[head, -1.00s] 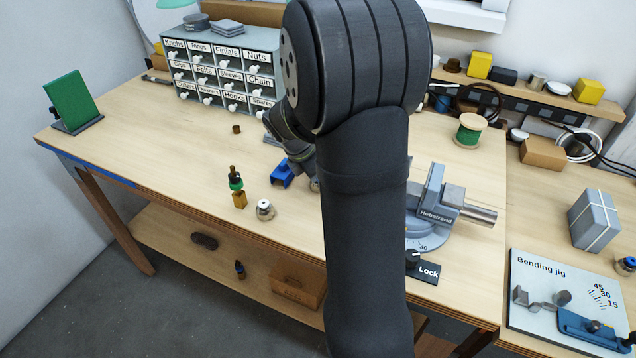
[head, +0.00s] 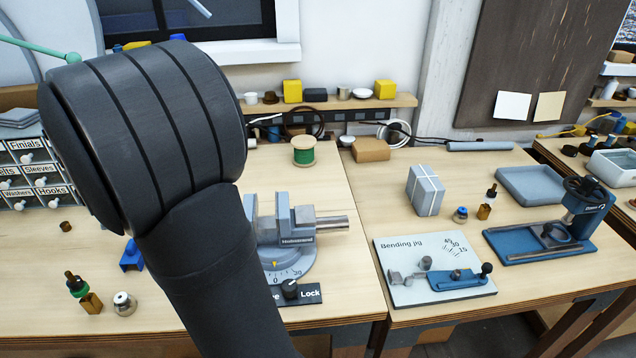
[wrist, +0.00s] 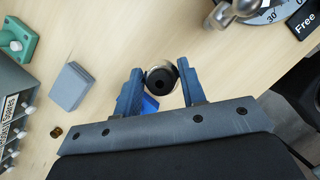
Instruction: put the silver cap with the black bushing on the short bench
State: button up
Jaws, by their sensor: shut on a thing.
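In the wrist view my gripper (wrist: 160,82) is shut on a round silver cap with a black bushing (wrist: 160,79), seen end-on between the blue fingers. The wooden bench surface lies below it. In the head view my arm hides the gripper and the held cap. Another silver cap (head: 125,304) stands at the front of the left bench. A cap with a blue bushing (head: 460,215) stands on the right bench (head: 350,185), which carries the bending jig. I cannot tell for sure which bench is the short one.
The vise (head: 290,235) stands near the left bench's right end. A green spool (head: 303,151) stands behind the vise.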

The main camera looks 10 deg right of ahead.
jog(key=w+d+m, duration=0.2)
jog(key=w+d, duration=1.8)
jog(key=w+d+m+g+h, duration=0.1)
jog(key=w+d, duration=0.3)
jog(key=d, duration=0.9)
jog(key=w+d+m, duration=0.1)
jog(key=w+d, duration=0.3)
jog(key=d, duration=0.8)
jog(key=m, duration=0.2)
send_over(514, 212)
jog(key=a, duration=0.2)
jog(key=shift+g, duration=0.4)
jog(key=f, duration=0.7)
jog(key=s+f, duration=0.1)
jog(key=f, duration=0.2)
jog(key=shift+d+f, duration=0.25)
jog(key=shift+f, duration=0.15)
jog(key=shift+h, duration=0.3)
jog(key=shift+f, duration=2)
